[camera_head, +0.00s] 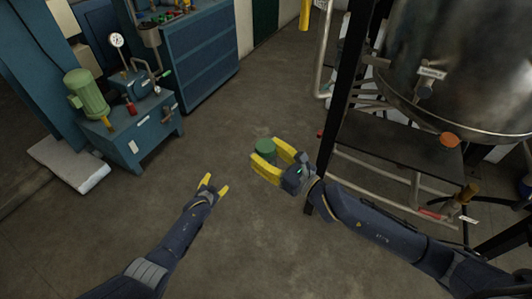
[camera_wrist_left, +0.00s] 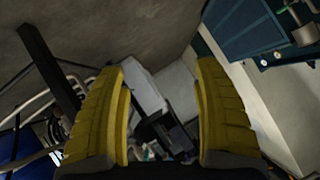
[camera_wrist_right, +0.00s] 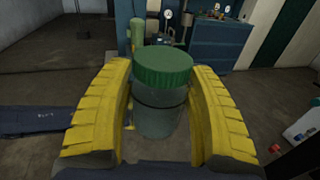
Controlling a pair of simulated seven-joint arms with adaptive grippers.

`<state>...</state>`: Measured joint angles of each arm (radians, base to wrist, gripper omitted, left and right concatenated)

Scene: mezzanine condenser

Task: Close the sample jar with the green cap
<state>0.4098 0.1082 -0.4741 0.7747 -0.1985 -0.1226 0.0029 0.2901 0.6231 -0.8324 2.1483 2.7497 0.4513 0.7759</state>
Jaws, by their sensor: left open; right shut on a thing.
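My right gripper (camera_head: 268,159) is shut on the sample jar (camera_wrist_right: 158,115), a greyish see-through jar held upright between the yellow fingers. The green cap (camera_wrist_right: 163,67) sits on top of the jar and looks level in the right wrist view. It also shows from above in the head view (camera_head: 265,146). How tightly the cap is seated cannot be told. My left gripper (camera_head: 213,190) is open and empty, to the left of and below the jar in the head view. In the left wrist view nothing lies between its fingers (camera_wrist_left: 163,110).
A dark shelf (camera_head: 385,140) with an orange round object (camera_head: 450,140) stands on a frame at the right, under a large metal vessel (camera_head: 460,70). A blue cabinet (camera_head: 150,130) with a green motor (camera_head: 86,93) is at the left. The floor between is clear.

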